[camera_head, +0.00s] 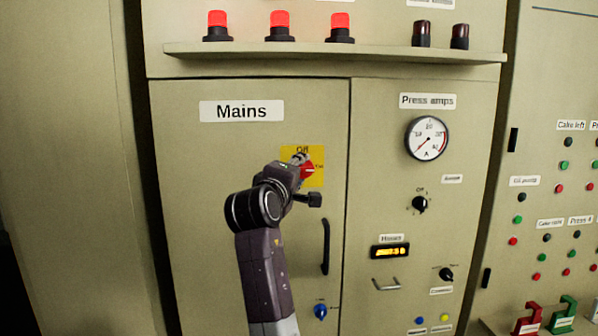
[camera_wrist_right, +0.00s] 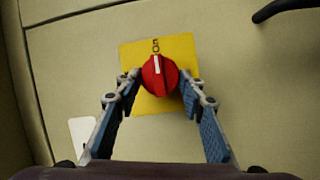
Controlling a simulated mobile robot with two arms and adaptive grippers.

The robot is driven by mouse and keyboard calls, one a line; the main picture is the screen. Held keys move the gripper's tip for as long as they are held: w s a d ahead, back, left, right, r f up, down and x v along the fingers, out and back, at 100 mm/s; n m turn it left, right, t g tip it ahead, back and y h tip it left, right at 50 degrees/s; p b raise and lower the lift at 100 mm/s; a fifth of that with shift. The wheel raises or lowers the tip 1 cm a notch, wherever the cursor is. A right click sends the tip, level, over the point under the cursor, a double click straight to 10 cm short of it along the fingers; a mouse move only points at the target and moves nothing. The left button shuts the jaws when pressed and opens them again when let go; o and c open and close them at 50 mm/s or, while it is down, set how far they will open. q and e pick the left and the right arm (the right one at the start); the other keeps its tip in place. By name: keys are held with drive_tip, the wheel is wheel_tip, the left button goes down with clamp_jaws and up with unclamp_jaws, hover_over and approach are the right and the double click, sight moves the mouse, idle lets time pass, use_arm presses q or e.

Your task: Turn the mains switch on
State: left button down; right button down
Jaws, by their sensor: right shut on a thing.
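The mains switch is a red rotary knob (camera_head: 307,171) on a yellow plate (camera_head: 317,152), below the "Mains" label (camera_head: 242,111) on the cabinet door. In the head view my right gripper (camera_head: 302,162) is at the knob and covers part of it and of the plate. In the right wrist view the red knob (camera_wrist_right: 160,75) has a white mark pointing up, toward the lettering on the yellow plate (camera_wrist_right: 150,48). The two fingers of my right gripper (camera_wrist_right: 160,82) stand on either side of the knob, closed on it. My left gripper is out of view.
A black door handle (camera_head: 325,247) and a blue knob (camera_head: 320,311) are on the same door. A shelf (camera_head: 380,52) with red lamps (camera_head: 281,26) juts out above. To the right are a dial gauge (camera_head: 427,138), a black knob (camera_head: 419,204) and a lit display (camera_head: 390,252).

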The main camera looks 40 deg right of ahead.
drive_tip(key=c, duration=1.2)
unclamp_jaws()
drive_tip(key=shift+c, duration=0.2)
drive_tip(key=v, duration=1.2)
